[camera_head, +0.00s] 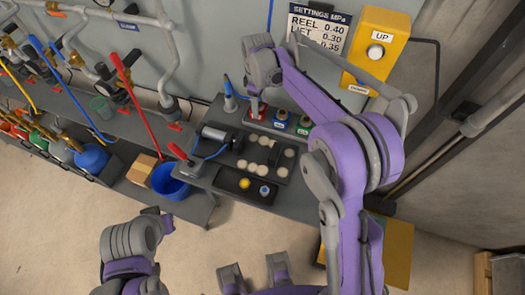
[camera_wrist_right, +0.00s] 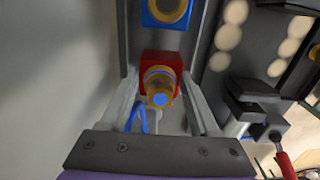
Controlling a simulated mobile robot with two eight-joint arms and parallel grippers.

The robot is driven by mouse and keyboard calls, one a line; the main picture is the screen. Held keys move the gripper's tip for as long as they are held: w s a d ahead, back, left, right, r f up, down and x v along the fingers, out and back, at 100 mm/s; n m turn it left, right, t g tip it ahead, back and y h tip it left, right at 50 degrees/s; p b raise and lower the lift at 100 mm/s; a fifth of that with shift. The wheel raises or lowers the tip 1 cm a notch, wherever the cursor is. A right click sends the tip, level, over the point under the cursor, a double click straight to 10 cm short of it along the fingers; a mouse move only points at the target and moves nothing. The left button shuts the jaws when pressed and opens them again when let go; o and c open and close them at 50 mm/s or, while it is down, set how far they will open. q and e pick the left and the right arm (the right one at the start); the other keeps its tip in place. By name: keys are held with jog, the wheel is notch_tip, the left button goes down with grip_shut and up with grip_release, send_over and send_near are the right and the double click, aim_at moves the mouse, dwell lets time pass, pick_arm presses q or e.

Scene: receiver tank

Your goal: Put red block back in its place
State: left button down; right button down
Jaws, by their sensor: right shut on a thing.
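The red block (camera_wrist_right: 155,66), with a brass fitting and blue centre on its face, sits between the two fingers of my right gripper (camera_wrist_right: 160,112) in the right wrist view. The fingers are shut on it. In the head view the red block (camera_head: 257,115) is at the back of the grey bench, left of the blue block (camera_head: 281,117), with my right gripper (camera_head: 256,102) above it. I cannot tell whether it rests fully on its seat. My left arm is at the lower left, away from the bench; its fingers cannot be made out clearly.
A green block (camera_head: 303,126) stands right of the blue one. Round pale discs (camera_head: 265,158) lie on the bench front, beside a grey cylinder (camera_head: 215,134) and a red-handled lever (camera_head: 178,151). A yellow UP box (camera_head: 376,45) hangs on the wall. A blue bucket (camera_head: 168,182) stands lower left.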

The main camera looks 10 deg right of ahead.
jog(key=shift+f, duration=0.5)
pick_arm(q)
jog(key=shift+s+f, duration=0.1)
jog(key=shift+f, duration=0.2)
pick_arm(e)
jog(key=shift+c, duration=0.2)
grip_release()
jog(key=shift+r+p, duration=2.5)
jog(key=shift+r, duration=2.6)
pick_arm(q)
notch_tip(320, 180, up, 7)
jog(key=w, duration=0.2)
jog(key=shift+f, duration=0.2)
pick_arm(e)
jog(key=shift+f, duration=0.1)
pick_arm(q)
jog(key=shift+s, duration=0.1)
